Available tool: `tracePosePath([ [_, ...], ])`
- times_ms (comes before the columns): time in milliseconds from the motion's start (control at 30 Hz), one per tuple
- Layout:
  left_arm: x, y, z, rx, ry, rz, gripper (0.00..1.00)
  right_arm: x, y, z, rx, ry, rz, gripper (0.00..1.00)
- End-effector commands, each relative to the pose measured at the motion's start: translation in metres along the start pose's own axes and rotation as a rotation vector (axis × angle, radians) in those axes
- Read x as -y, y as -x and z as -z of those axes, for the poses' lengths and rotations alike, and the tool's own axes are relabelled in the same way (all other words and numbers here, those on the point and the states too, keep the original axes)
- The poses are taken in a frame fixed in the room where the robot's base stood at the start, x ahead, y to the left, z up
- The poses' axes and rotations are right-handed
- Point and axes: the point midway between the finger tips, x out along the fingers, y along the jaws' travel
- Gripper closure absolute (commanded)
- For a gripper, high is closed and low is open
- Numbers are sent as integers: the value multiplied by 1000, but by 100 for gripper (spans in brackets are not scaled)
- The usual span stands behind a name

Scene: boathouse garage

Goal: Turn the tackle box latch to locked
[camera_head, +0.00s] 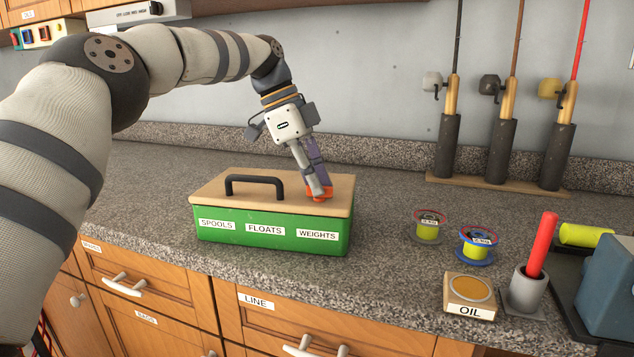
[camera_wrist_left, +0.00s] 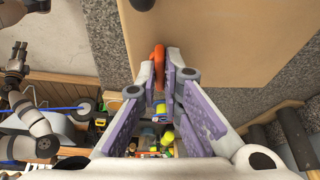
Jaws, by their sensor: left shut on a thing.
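The tackle box (camera_head: 272,232) is green with a tan lid (camera_head: 222,190) and a black handle (camera_head: 254,181). It stands shut on the counter, with SPOOLS, FLOATS and WEIGHTS labels on its front. The orange latch (camera_head: 318,193) is on the right part of the lid, and it also shows in the left wrist view (camera_wrist_left: 158,57). My left gripper (camera_head: 318,192) points down and is shut on the latch, its fingers covering part of it. The latch's exact angle and any lock mark are hard to tell.
Two line spools (camera_head: 428,226) (camera_head: 478,245), an OIL tin (camera_head: 470,296) and a grey cup (camera_head: 525,288) with a red stick are right of the box. A rod rack (camera_head: 482,185) stands behind. The counter just around the box is clear.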

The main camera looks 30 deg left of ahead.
Motion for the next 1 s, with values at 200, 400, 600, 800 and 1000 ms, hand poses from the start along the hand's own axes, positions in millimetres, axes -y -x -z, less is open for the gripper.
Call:
tracePosePath([
  [200, 0, -1, 0, 2, -27, -13, 100, 0, -2, -1, 7, 0, 0, 60],
  [400, 0, -1, 0, 3, -31, -14, 100, 0, -2, -1, 7, 0, 0, 60],
  [600, 0, -1, 0, 3, -31, -14, 90, 0, -2, -1, 7, 0, 0, 60],
  [800, 0, 0, 0, 2, -30, -13, 72, 0, -2, -1, 7, 0, 0, 60],
  [1000, 0, 2, 0, 2, -29, -11, 72, 0, -2, -1, 7, 0, -1, 60],
])
